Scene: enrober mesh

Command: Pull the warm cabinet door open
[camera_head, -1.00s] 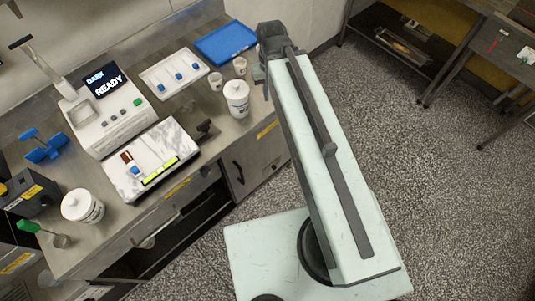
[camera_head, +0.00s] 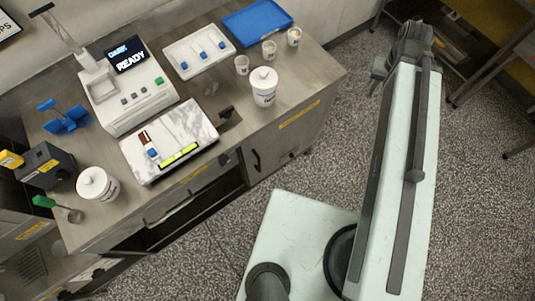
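A grey metal cabinet door (camera_head: 283,151) with a dark vertical handle (camera_head: 256,160) is under the right part of the steel bench; it looks shut. I cannot read a label naming it the warm cabinet. My gripper (camera_head: 378,72) is at the far end of my pale green arm, at the upper right, over the floor and clear of the bench. It is well to the right of the handle and apart from it. Its fingers are small, dark and partly hidden by the arm end, so their opening is unclear.
The bench top (camera_head: 310,85) holds a machine reading READY (camera_head: 130,95), a marbled slab (camera_head: 190,130), white tubs (camera_head: 264,90), cups and a blue tray (camera_head: 258,20). An open dark shelf space is left of the door. Speckled floor (camera_head: 310,175) before the door is clear.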

